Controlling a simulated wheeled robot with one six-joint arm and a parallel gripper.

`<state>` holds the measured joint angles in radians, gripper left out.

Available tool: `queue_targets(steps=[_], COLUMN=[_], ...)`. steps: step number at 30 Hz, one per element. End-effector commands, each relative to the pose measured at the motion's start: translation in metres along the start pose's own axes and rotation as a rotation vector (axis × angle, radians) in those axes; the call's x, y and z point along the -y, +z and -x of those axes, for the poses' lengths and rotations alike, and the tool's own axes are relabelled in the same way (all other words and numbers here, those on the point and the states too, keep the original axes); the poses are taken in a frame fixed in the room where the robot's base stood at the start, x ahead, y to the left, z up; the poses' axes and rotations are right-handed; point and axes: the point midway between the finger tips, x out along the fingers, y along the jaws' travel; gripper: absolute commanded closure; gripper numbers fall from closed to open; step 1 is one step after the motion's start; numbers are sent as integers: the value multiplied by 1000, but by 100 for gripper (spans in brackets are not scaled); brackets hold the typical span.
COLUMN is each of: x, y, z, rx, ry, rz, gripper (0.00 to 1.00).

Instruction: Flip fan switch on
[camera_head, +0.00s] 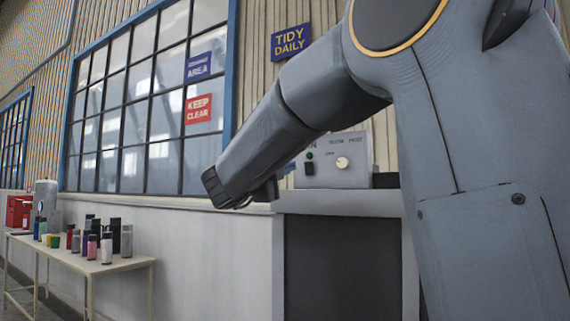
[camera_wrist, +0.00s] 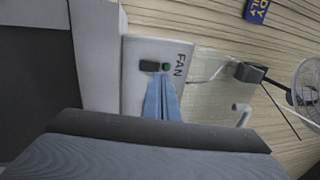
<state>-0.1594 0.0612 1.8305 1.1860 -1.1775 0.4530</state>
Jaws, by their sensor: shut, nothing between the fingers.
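A light grey control box (camera_head: 348,144) stands on a cabinet. The black fan switch (camera_head: 310,169) is on its front below a small green indicator (camera_head: 310,157). In the wrist view the switch (camera_wrist: 149,66) and green indicator (camera_wrist: 166,67) show beside the word FAN; I cannot tell whether the indicator is lit or which way the switch sits. My gripper (camera_head: 288,169) is just left of the box. Its blue fingers (camera_wrist: 162,77) are shut with nothing between them and point at the panel near the switch. Contact cannot be made out.
A round knob (camera_head: 342,163) sits right of the switch. The cabinet (camera_head: 340,202) is below the box. A wire-caged fan (camera_wrist: 306,84) is at the right in the wrist view. A table (camera_head: 110,266) with several bottles stands at the left.

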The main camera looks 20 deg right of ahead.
Motion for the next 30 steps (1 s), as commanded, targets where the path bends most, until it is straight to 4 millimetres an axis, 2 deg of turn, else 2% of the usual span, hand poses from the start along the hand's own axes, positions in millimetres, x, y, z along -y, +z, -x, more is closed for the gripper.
queue_targets(steps=[1,6,12,18,30], x=[2,1,2,0,0], y=[-2,-2,-2,-2,-1], z=[-12,-44,-69,-79,-80], rx=[-5,-4,-2,-2,-2], ry=[1,2,1,0,0], rz=[3,3,1,1,0], gripper=[100,100,100,100,100])
